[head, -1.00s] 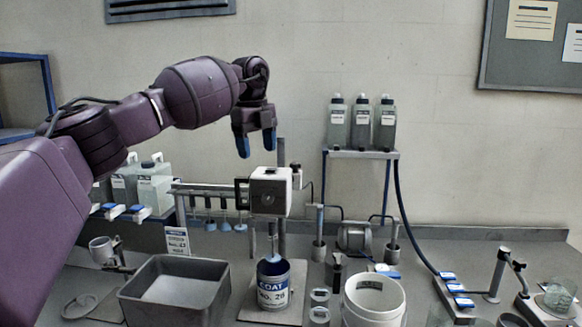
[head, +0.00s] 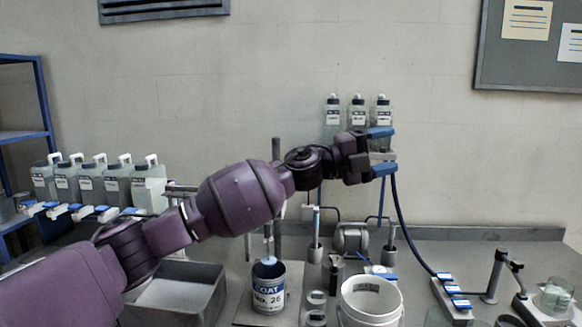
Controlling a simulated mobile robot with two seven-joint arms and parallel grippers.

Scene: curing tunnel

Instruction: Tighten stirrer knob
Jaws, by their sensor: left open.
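My left gripper (head: 392,151) is open and empty, its two blue fingertips pointing right, one above the other. It overlaps the small bottle shelf in the picture. The stirrer's post (head: 276,149) rises above my left arm. The stirrer's motor head and its knob are hidden behind that arm. The stirrer's shaft (head: 268,247) shows below the arm and reaches into the can (head: 269,302) labelled COAT. My right gripper is not in view.
Several bottles (head: 333,117) stand on the shelf at the back. A grey bin (head: 215,302) is left of the can and a white bucket (head: 370,310) right of it. White jugs (head: 91,183) line the left.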

